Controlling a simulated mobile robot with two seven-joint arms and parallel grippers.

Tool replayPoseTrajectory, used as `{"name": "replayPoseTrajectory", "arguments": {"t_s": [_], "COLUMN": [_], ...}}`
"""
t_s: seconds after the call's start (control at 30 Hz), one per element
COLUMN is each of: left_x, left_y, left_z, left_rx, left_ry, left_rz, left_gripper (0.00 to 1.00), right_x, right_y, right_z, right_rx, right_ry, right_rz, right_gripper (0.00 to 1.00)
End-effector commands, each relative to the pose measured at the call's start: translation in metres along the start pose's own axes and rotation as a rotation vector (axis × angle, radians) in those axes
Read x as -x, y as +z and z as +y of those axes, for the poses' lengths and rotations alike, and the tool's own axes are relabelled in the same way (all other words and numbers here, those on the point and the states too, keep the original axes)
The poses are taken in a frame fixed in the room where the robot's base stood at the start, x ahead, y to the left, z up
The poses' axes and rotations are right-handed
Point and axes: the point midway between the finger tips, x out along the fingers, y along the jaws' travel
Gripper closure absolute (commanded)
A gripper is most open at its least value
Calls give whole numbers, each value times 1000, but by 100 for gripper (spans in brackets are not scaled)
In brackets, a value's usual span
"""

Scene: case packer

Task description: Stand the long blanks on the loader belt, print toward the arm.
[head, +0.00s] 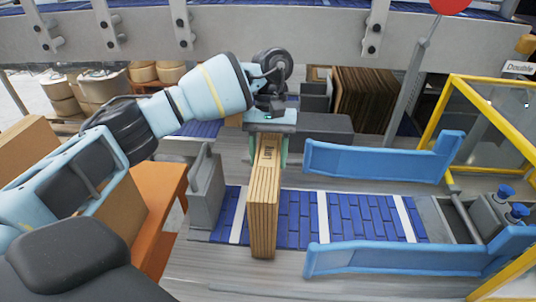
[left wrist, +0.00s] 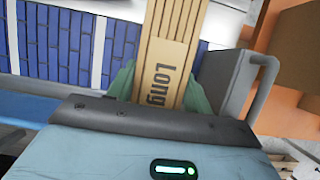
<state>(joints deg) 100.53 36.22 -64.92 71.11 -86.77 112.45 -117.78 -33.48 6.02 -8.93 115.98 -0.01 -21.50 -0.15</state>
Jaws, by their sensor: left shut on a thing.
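My left gripper (head: 268,148) points down and is shut on a bundle of long blanks (head: 262,215), its green fingers on either side near the top. The blanks are brown, upright and side by side, over the left part of the blue loader belt (head: 290,215). Their lower end reaches the belt's near edge; I cannot tell whether it rests there. The word "Long" shows on their upper face in the head view, and on the blanks (left wrist: 170,75) in the left wrist view, between the fingers (left wrist: 122,80). My right gripper is not in view.
A grey bracket (head: 206,190) stands left of the blanks, by an orange table (head: 160,205). Two blue guide rails (head: 375,161) (head: 400,258) flank the belt; it is bare to the right. Brown stacks (head: 368,98) stand behind, and a yellow frame (head: 440,110) stands at right.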

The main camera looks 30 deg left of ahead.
Motion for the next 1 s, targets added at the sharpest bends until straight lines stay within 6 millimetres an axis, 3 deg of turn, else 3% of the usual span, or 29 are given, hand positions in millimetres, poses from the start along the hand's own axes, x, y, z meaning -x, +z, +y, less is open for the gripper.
{"name": "replayPoseTrajectory", "arguments": {"t_s": [0.43,0.47,0.6,1.0], "left_x": [-6,-7,-6,0], "left_y": [-3,-3,-3,-1], "left_z": [0,0,0,0], "left_rx": [-1,0,0,0], "left_ry": [3,1,1,2], "left_rz": [2,1,2,3], "left_gripper": [100,48,30,28], "right_x": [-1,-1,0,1], "right_y": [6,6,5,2], "right_z": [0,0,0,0], "right_rx": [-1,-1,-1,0], "right_ry": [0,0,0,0], "right_rz": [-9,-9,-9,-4], "right_gripper": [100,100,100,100]}}
